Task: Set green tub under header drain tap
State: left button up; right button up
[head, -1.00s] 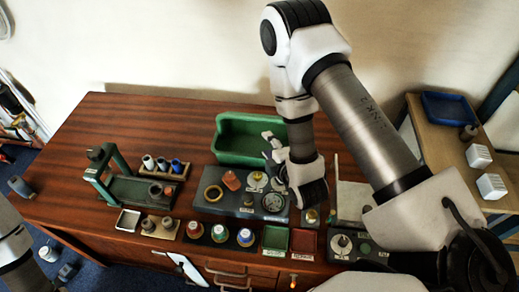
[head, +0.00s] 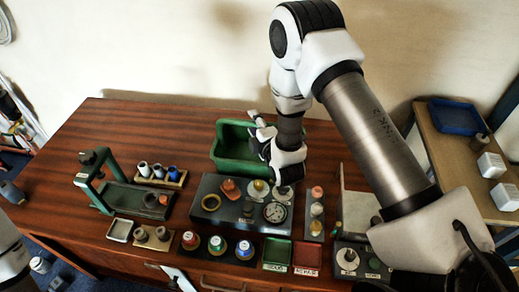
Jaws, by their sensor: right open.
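The green tub (head: 232,152) is an open rectangular container at the back middle of the wooden bench. My right gripper (head: 258,130) is open over the right part of the tub, its fingers pointing left near the back rim; I cannot tell whether they touch it. The gripper and wrist hide the tub's right end. A dark grey block (head: 232,220) with a round gauge (head: 275,212) and several fittings stands in front of the tub. I cannot tell which fitting is the header drain tap. Part of my left arm shows at the left edge, but its gripper is out of view.
A green frame stand (head: 98,182) and a wooden rack of small cylinders (head: 161,182) stand on the left. Green (head: 276,253) and red (head: 307,256) trays lie at the front edge. Bare bench lies left of the tub. A side shelf (head: 450,150) holds a blue tray (head: 457,116).

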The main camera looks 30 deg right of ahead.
grip_shut()
jog(key=shift+r, duration=0.1)
